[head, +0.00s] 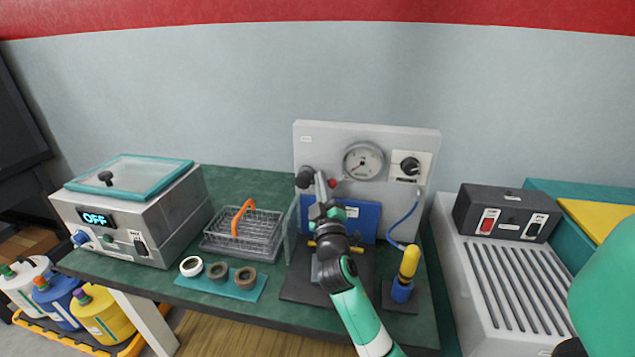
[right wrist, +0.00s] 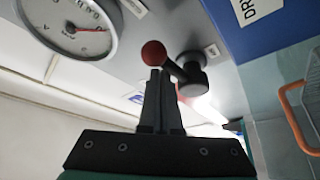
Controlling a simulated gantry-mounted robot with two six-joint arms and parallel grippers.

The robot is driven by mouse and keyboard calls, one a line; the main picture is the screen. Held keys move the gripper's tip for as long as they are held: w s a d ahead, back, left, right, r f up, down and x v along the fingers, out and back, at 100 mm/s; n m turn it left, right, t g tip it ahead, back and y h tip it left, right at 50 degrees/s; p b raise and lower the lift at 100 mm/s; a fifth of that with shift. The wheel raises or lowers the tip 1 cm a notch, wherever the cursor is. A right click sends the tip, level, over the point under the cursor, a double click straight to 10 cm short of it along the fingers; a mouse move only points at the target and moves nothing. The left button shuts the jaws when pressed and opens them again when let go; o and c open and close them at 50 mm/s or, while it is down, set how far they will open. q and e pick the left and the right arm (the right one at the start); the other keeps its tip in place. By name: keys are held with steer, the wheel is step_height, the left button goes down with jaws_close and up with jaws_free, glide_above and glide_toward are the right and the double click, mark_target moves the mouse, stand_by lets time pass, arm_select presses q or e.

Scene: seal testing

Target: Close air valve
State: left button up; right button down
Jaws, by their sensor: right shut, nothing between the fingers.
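The air valve has a lever with a red ball end (right wrist: 154,53) and a dark round hub (right wrist: 192,78) on the grey panel. In the head view the red ball (head: 333,183) shows just right of my right gripper (head: 321,180), below the gauge. My right gripper is shut and empty, its fingertips (right wrist: 160,72) close by the ball and lever; I cannot tell whether they touch. The lever's middle is partly hidden by the gripper in the head view. My left gripper is not in view.
A pressure gauge (head: 363,161) and a black knob (head: 410,166) are on the panel (head: 330,135). A blue plate (head: 366,215) stands below them. A wire basket (head: 262,235) is left, and a yellow-and-blue tool (head: 408,265) with a blue hose is right.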

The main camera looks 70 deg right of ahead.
steer(key=shift+d+f+b, duration=0.1)
steer(key=shift+f+b, duration=0.2)
steer(key=shift+f, duration=0.4)
step_height(320, 180, up, 6)
steer(key=p, duration=0.5)
steer(key=a+f+b, duration=0.2)
steer(key=a+f, duration=0.3)
steer(key=a, duration=0.3)
steer(key=shift+s+a+f+b, duration=0.2)
steer(key=shift+s+f+b, duration=0.1)
steer(key=shift+s, duration=0.05)
